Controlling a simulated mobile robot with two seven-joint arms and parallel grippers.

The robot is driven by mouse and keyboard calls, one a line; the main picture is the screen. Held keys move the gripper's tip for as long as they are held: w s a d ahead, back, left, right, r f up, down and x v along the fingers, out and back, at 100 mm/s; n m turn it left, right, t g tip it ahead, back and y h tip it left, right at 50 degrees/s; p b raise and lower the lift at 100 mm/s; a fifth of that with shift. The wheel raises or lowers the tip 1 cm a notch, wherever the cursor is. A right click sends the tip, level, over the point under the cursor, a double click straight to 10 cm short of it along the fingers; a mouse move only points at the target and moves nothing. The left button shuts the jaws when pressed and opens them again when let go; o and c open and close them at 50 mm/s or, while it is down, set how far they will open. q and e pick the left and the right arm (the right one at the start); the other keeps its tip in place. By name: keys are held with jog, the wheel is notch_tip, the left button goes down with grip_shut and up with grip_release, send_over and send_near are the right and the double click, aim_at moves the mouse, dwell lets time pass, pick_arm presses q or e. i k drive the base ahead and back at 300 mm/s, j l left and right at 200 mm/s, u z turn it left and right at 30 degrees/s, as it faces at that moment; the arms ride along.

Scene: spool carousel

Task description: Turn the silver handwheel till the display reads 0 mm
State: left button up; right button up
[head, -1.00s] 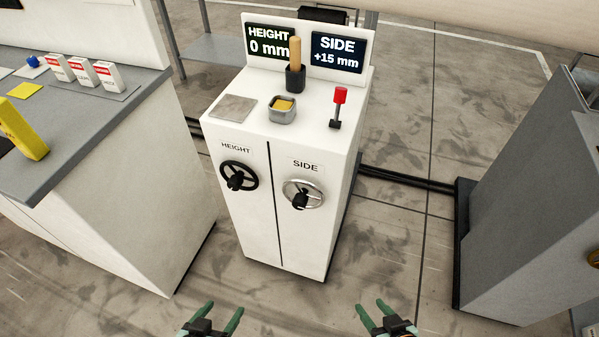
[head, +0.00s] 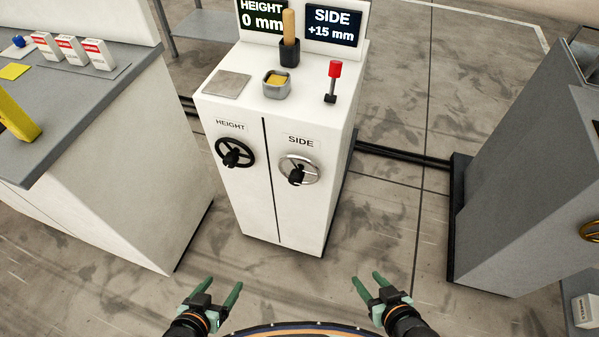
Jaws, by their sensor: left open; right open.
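The silver handwheel (head: 299,170) with a black knob is on the right of the white cabinet's front (head: 305,215), under the label SIDE. The SIDE display (head: 333,24) on top reads +15 mm. A black handwheel (head: 235,152) sits to its left under the label HEIGHT, and the HEIGHT display (head: 262,17) reads 0 mm. My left gripper (head: 222,287) is open and empty, low in front of the cabinet. My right gripper (head: 367,281) is open and empty, below and right of the silver handwheel. Both are well apart from the cabinet.
On the cabinet top are a red-knobbed lever (head: 334,80), a small grey cup (head: 276,85), a black holder with a wooden handle (head: 289,50) and a flat plate (head: 227,83). A grey-topped counter (head: 100,92) stands left, a grey unit (head: 520,190) right. Floor between is clear.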

aim_at(296, 178)
jog(key=j, duration=0.75)
jog(key=k+j+z, duration=0.15)
jog(key=j, duration=1.35)
jog(key=z, duration=0.05)
